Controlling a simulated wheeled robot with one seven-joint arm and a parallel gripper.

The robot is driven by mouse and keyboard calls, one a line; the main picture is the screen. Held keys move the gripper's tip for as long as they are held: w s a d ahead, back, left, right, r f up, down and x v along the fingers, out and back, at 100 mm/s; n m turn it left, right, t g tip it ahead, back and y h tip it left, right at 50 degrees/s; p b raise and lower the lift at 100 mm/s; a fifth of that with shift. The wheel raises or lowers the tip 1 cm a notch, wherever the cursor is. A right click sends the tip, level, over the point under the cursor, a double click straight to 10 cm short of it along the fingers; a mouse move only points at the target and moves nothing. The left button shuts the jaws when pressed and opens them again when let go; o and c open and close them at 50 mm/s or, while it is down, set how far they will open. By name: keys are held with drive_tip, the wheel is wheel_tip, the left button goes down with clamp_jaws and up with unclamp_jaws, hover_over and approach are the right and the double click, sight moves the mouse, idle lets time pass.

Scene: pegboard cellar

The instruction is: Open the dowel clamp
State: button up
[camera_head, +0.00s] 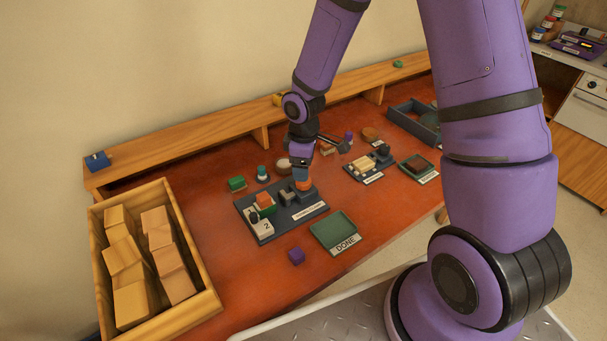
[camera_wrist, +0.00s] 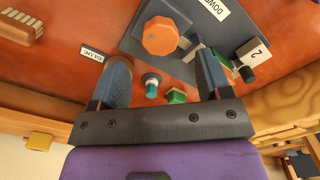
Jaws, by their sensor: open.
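The dowel clamp (camera_head: 318,204) is a dark base plate with a printed label, near the middle of the table. Its orange octagonal knob (camera_wrist: 160,36) is in clear view in the wrist view; in the head view the orange knob (camera_head: 305,187) shows just under my gripper. Grey jaw parts (camera_head: 287,196) and an orange block over a green one (camera_head: 264,199) sit left of the knob.
A green DONE tray (camera_head: 333,233) and a purple cube (camera_head: 296,256) lie in front. A green block (camera_head: 236,184) and a teal-topped peg (camera_head: 262,174) stand behind. A wooden box of blocks (camera_head: 205,300) is at left. Another fixture (camera_head: 368,165) stands to the right.

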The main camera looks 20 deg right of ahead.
drive_tip(key=shift+r, duration=2.8)
drive_tip(key=shift+r, duration=0.1)
drive_tip(key=s+d+r+m+t+h, duration=0.1)
drive_tip(key=s+d+r+m, duration=0.25)
drive_tip(key=r, duration=0.65)
drive_tip(key=s+d+r+m+t, duration=0.2)
drive_tip(key=s+r, duration=0.3)
drive_tip(key=r, duration=0.4)
drive_tip(key=s+d+r+m+t+y, duration=0.1)
drive_tip(key=s+r+m, duration=0.5)
drive_tip(key=s, duration=0.9)
drive_tip(key=shift+s+d+r+t, duration=0.3)
drive_tip(key=shift+r+t, duration=0.3)
drive_tip(key=shift+r, duration=1.1)
